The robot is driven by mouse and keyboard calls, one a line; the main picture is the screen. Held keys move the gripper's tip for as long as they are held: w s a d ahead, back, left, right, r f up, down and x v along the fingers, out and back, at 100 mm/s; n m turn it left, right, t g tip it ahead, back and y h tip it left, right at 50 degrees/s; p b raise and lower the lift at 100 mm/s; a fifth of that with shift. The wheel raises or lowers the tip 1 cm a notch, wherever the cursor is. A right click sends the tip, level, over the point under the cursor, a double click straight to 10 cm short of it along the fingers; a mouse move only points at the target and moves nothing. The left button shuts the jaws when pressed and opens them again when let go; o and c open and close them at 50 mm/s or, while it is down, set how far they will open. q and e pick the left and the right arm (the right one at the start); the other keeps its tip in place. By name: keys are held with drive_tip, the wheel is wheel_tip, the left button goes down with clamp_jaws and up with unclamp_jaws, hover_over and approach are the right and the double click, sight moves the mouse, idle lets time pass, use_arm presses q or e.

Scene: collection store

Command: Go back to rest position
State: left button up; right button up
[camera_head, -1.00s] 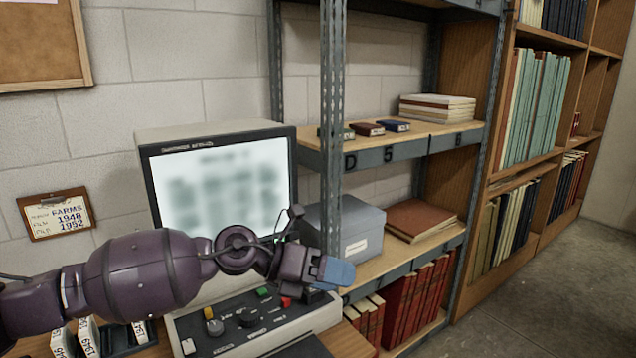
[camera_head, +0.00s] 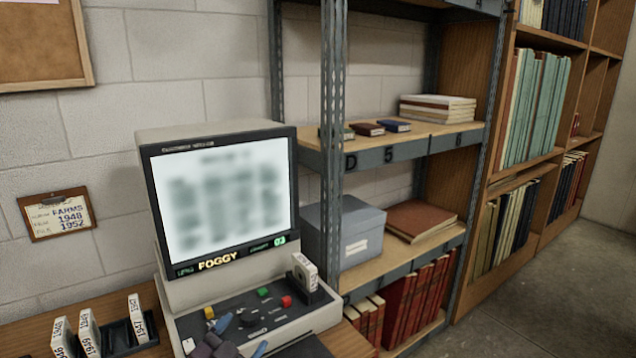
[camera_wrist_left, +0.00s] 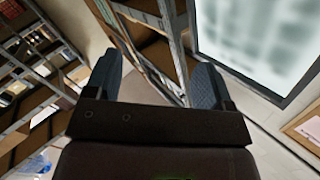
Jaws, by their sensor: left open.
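My left gripper (camera_head: 241,336) shows at the bottom edge of the head view, low in front of the reader's control panel, with its blue fingertips apart. In the left wrist view the two blue fingers (camera_wrist_left: 157,80) are spread with nothing between them. Most of my left arm is below the picture. My right gripper is not in view.
The reader (camera_head: 225,195) has a blurred screen with "FOGGY" below it. A white labelled box (camera_head: 305,270) stands at its panel's right. Several more stand in a black rack (camera_head: 120,338) at left. A metal shelf (camera_head: 333,100) stands close at right.

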use_arm(q)
drive_tip(key=s+a+f+n+g+y, duration=0.2)
drive_tip(key=s+a+f, duration=0.4)
drive_tip(key=s+f, duration=0.5)
drive_tip(key=s+a+f+n+g+y, duration=0.3)
drive_tip(key=s+a+f+n, duration=0.3)
drive_tip(key=s+f, duration=0.5)
drive_tip(key=s+a+y, duration=0.1)
drive_tip(key=s, duration=0.2)
drive_tip(key=shift+a+n+y, duration=0.15)
drive_tip(key=shift+n+y, duration=0.15)
idle(0.4)
